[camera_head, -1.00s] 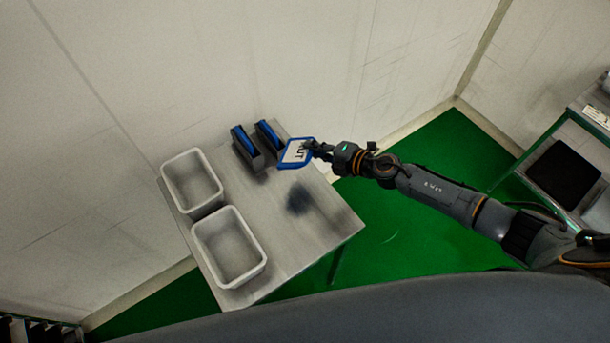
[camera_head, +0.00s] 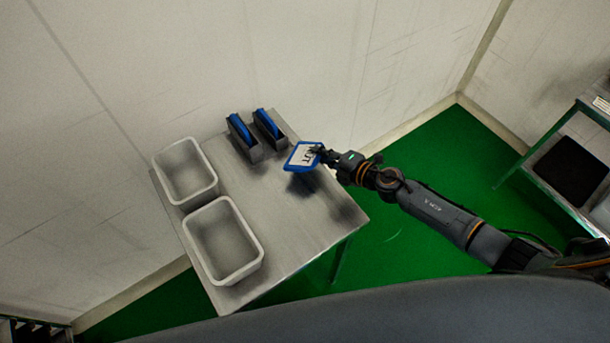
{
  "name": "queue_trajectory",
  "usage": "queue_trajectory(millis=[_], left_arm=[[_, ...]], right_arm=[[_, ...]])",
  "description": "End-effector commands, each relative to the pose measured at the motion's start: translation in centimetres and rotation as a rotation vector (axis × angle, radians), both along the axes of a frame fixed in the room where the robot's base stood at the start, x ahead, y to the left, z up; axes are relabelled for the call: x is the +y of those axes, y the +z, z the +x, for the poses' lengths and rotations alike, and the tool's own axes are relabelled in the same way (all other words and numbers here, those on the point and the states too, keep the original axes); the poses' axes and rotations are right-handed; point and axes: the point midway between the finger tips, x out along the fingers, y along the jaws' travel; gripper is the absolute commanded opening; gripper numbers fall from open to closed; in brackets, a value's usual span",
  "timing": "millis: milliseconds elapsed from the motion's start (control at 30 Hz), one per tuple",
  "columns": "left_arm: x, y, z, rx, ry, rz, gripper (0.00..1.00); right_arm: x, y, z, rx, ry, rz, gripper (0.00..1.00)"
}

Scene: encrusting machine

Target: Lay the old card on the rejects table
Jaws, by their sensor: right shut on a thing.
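The old card (camera_head: 303,157) is a white plate with a blue border and dark lettering. My right gripper (camera_head: 320,152) is shut on its right edge. The card is over the right part of the grey metal rejects table (camera_head: 295,225), near the back edge. A dark shadow lies on the table by the card; whether the card touches the top I cannot tell. My left gripper is not in view.
Two pale bins (camera_head: 186,172) and (camera_head: 222,240) stand on the table's left side. Two dark holders with blue cards (camera_head: 242,135) and (camera_head: 268,128) stand at its back. The table's front right is clear. A wall rises behind. Another table (camera_head: 560,150) is at right.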

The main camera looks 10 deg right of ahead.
Motion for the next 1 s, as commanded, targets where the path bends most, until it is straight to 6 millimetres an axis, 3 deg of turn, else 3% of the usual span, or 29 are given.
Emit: queue_trajectory(millis=[33, 200, 567, 600, 667, 1000], left_arm=[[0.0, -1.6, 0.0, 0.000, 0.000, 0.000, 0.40], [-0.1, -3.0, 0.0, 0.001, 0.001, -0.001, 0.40], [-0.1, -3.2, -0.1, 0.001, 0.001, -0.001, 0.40], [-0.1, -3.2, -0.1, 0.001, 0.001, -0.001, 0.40], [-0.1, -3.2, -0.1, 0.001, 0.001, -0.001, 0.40], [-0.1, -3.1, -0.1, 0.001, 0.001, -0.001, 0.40]], right_arm=[[0.0, -1.5, 0.0, -0.001, 0.000, 0.001, 0.00], [0.0, -3.2, 0.0, 0.001, -0.002, 0.001, 0.00], [0.0, -3.6, 0.0, 0.000, -0.001, 0.000, 0.00], [0.0, -3.6, 0.0, 0.001, -0.001, 0.000, 0.14], [0.0, -3.6, 0.0, 0.001, 0.000, 0.000, 0.27], [-0.1, -3.5, -0.2, 0.001, 0.000, 0.000, 0.28]])
